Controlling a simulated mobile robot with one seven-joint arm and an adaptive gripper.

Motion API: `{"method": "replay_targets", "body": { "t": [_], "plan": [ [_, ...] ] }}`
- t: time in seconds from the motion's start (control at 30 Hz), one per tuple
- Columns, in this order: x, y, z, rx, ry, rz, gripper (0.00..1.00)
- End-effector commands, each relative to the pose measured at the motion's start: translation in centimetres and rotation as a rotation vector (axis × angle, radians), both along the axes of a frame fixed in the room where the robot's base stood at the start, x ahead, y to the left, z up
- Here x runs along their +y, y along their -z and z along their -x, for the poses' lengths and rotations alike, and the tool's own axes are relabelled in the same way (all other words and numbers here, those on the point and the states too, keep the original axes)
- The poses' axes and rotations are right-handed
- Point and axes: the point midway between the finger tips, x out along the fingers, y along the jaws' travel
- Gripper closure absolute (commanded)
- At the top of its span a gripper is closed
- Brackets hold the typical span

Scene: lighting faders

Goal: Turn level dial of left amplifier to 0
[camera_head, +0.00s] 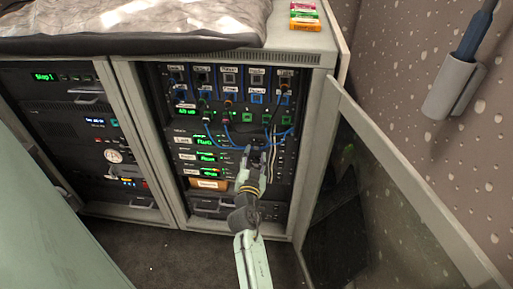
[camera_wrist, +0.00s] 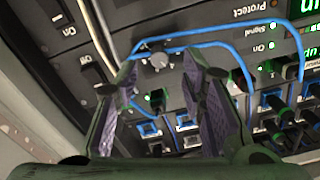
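A small round grey dial (camera_wrist: 158,62) sits on a dark panel in the wrist view. My gripper (camera_wrist: 163,60) is open, with one finger on each side of the dial; I cannot tell whether they touch it. The panel (camera_wrist: 215,32) carries "Protect", "Signal" and "On" lettering, seen upside down. In the head view my gripper (camera_head: 255,151) is at the right part of the rack, by the amplifier row (camera_head: 183,140) that seems labelled "Left", with a green display. The dial is not distinguishable there.
Blue cables (camera_wrist: 215,48) loop close around the fingers, and also show in the head view (camera_head: 232,140). Sockets and plugs (camera_wrist: 187,124) lie near the fingers. Black switches (camera_wrist: 65,32) are at the left. An open cabinet door (camera_head: 395,180) stands right of my arm.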

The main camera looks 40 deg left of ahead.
Motion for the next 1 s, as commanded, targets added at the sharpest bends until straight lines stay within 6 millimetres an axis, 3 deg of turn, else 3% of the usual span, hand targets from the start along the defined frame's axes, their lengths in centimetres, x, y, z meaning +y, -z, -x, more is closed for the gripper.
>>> {"method": "replay_targets", "body": {
  "t": [0.2,0.57,1.0],
  "plan": [
    [1.3,-0.1,-2.2,-0.001,0.0,0.0,0.63],
    [1.6,0.0,-2.5,-0.001,-0.001,0.001,0.63],
    [1.6,0.0,-2.5,0.0,-0.001,0.0,0.92]
  ]
}}
